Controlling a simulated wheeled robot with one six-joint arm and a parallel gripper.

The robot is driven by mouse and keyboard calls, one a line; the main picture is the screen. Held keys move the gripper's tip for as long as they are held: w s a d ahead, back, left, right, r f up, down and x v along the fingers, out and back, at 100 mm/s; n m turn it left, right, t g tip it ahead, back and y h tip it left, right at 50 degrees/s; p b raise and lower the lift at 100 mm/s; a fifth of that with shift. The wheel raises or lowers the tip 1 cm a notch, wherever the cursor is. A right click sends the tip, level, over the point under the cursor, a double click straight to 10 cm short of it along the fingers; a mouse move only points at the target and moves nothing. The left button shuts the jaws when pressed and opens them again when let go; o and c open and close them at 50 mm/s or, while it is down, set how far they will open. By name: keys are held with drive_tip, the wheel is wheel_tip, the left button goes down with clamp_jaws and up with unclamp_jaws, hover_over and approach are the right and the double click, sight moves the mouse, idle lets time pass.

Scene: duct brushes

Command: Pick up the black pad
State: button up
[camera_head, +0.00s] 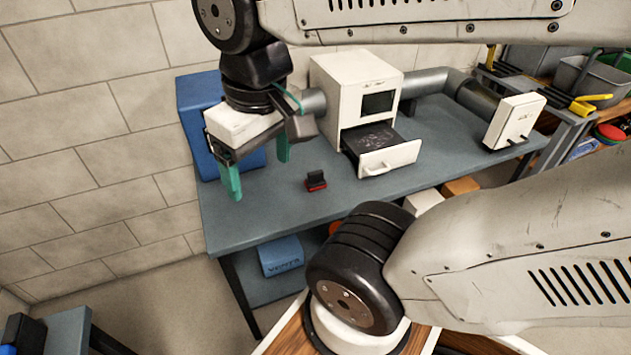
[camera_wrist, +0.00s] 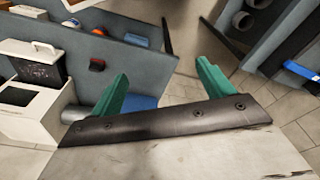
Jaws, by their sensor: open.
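A small black pad (camera_head: 316,178) with a red base sits on the blue-grey table, left of the open drawer. In the wrist view, a small red and dark item (camera_wrist: 97,64) on the table at upper left looks like the same thing. My gripper (camera_head: 260,179) is open and empty, with teal fingers pointing down above the table's left part. It is left of the pad and apart from it. The wrist view shows nothing between the fingers (camera_wrist: 162,69) but the floor and table edge beyond.
A white cabinet (camera_head: 355,75) stands behind the pad, its drawer (camera_head: 388,160) pulled out with a dark inside. A blue box (camera_head: 198,110) stands behind my gripper. A grey duct (camera_head: 468,92) and white box (camera_head: 514,122) are at right. The table around the pad is clear.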

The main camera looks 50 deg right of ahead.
drive_tip(key=w+d+f+m+g+y, duration=0.1)
drive_tip(key=w+d+f+m+g, duration=0.15)
drive_tip(key=d+f, duration=0.3)
drive_tip(key=w+d+f+m+g, duration=0.1)
drive_tip(key=w+d+f+m, duration=0.3)
drive_tip(key=d, duration=0.3)
drive_tip(key=t, duration=0.2)
hover_over(315, 172)
drive_tip(key=shift+h, duration=0.3)
drive_tip(key=f, duration=1.5)
drive_tip(key=shift+s+a+f, duration=0.2)
drive_tip(key=shift+w+d, duration=0.25)
drive_tip(key=shift+w, duration=0.05)
drive_tip(key=shift+d+f, duration=0.1)
drive_tip(key=shift+f, duration=0.2)
wheel_tip(315, 172, down, 7)
drive_tip(key=shift+s, duration=0.1)
drive_tip(key=shift+c, duration=0.3)
drive_tip(key=c, duration=1.1)
